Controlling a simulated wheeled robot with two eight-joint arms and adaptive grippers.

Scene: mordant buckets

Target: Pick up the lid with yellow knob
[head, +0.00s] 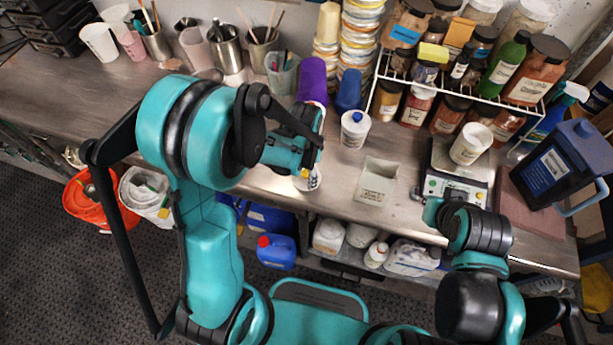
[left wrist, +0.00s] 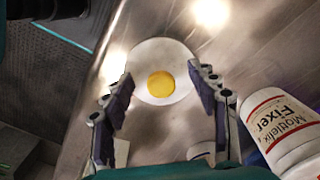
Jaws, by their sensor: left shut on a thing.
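The lid with yellow knob shows in the left wrist view as a round white disc (left wrist: 160,90) with a yellow knob in its middle. It sits between the two dark fingers of my left gripper (left wrist: 168,92), which is shut on it at the sides. In the head view the lid (head: 303,182) is a small pale patch near the bench's front edge, mostly hidden by my left gripper (head: 311,178). I cannot tell if the lid touches the bench. My right gripper (head: 432,210) is near the scale at the front edge; its fingers are not clear.
A white bottle labelled Fixer (left wrist: 283,130) stands close to the right finger. A wire rack (head: 465,90) holds jars behind.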

